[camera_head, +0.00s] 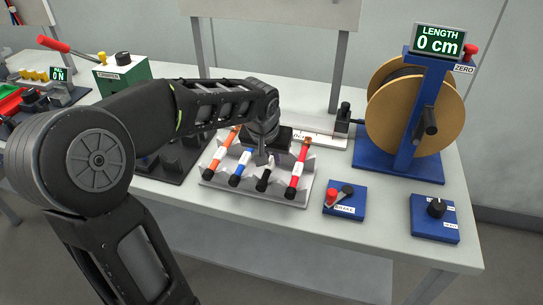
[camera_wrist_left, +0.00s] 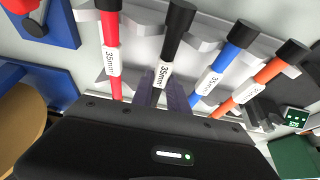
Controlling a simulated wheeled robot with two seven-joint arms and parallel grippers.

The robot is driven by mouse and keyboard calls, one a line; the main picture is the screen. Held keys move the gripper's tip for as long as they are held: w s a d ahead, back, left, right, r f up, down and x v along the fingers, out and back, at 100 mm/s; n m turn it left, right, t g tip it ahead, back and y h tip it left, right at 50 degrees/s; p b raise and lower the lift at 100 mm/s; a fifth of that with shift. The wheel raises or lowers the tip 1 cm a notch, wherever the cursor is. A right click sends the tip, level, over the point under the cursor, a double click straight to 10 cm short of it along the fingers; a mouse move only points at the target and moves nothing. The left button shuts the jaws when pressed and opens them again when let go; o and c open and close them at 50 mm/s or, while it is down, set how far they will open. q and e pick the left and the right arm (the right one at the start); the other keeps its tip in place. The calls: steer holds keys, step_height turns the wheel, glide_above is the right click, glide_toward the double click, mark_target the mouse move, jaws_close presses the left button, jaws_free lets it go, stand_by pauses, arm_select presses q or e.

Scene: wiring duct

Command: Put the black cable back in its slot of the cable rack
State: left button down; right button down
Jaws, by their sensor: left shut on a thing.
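The cable rack (camera_head: 307,183) is a light grey stand on the table with several short cables across it. The black cable (camera_head: 264,183) lies between the blue cable (camera_head: 241,168) and the red cable (camera_head: 299,167). My left gripper (camera_head: 262,158) is over the rack, shut on the black cable. In the left wrist view the fingers (camera_wrist_left: 163,96) close around the black cable (camera_wrist_left: 173,48) just below its white 35mm label. The cable lines up with its neighbours; whether it rests fully in the slot I cannot tell. My right gripper is out of view.
An orange cable (camera_head: 218,159) is at the rack's left side. To the right are a blue block with a red lever (camera_head: 333,197), a blue knob box (camera_head: 435,218) and a cable reel (camera_head: 385,100) with a "0 cm" display (camera_head: 437,41).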

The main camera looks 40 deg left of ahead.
arm_select(q)
steer(key=c, duration=1.2)
jaws_free()
steer(key=v, duration=0.8)
steer(key=shift+f, duration=0.1)
